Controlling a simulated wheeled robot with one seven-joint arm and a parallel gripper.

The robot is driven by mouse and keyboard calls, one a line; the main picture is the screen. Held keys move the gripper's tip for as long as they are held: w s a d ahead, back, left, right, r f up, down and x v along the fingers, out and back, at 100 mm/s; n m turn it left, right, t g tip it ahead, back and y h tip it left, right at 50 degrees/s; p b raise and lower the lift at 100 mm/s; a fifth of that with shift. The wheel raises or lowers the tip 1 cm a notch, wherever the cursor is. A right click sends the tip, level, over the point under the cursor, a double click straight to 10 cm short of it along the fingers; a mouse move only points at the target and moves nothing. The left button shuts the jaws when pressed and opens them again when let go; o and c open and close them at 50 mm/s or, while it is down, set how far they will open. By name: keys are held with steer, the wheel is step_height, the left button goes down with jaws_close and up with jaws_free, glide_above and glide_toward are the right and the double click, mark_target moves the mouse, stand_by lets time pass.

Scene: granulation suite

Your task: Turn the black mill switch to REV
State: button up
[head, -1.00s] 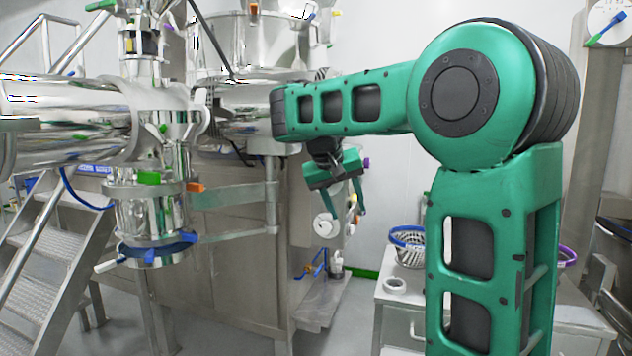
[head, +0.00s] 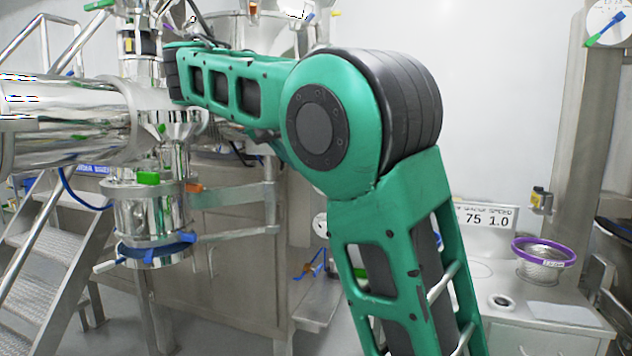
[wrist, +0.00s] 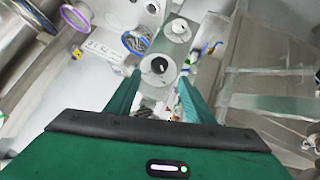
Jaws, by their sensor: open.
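I cannot clearly make out the black mill switch or any REV marking in either view. In the wrist view a pale round disc with a dark centre (wrist: 158,66) lies just beyond my fingertips; whether it is the switch I cannot tell. My gripper (wrist: 157,98) is open, with its two green fingers spread and nothing seen between them. It seems apart from the disc. In the head view my gripper is hidden behind my own green arm.
Steel machinery (head: 155,205) with blue and green handles and metal steps (head: 45,235) stand left. The wrist view shows a blue-rimmed basket (wrist: 136,40).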

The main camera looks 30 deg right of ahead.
steer(key=x, duration=0.9)
steer(key=shift+r, duration=0.1)
